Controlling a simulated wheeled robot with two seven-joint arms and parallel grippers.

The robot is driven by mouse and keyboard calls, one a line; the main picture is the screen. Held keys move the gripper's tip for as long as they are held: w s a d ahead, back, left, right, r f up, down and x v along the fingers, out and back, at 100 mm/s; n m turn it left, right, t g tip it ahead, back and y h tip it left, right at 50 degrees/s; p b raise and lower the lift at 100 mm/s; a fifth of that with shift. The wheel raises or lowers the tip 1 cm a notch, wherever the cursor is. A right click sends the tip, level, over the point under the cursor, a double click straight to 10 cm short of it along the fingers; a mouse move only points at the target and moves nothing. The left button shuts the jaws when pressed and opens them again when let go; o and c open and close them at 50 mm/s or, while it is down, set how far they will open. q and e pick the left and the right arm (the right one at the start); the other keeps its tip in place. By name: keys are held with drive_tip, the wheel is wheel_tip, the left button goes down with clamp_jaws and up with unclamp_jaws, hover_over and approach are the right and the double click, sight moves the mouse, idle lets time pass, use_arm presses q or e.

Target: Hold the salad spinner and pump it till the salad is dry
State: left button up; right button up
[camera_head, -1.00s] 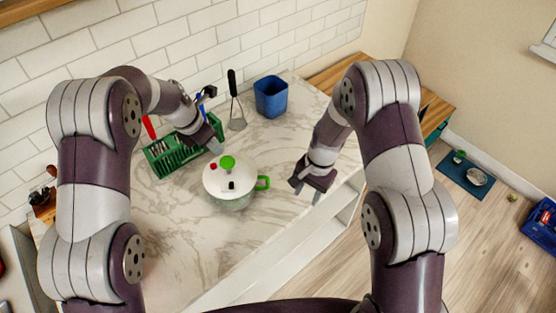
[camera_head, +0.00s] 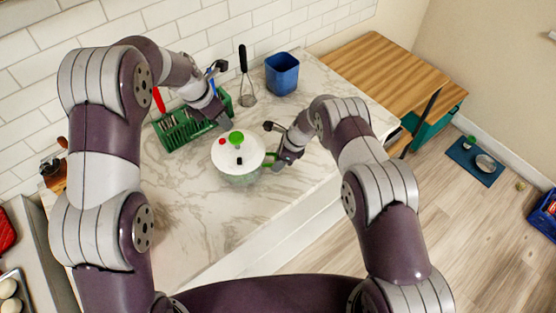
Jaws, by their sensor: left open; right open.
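The salad inside is not clearly visible.
A green dish rack (camera_head: 178,131) stands behind left, under my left arm. The marble counter (camera_head: 185,215) in front of the spinner is clear. A wooden-topped cabinet (camera_head: 375,75) stands to the right.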

drive_tip(key=shift+a+f, duration=0.25)
drive_tip(key=shift+f, duration=0.3)
clamp_jaws()
drive_tip(key=shift+c, duration=2)
unclamp_jaws()
drive_tip(key=shift+o, duration=1.3)
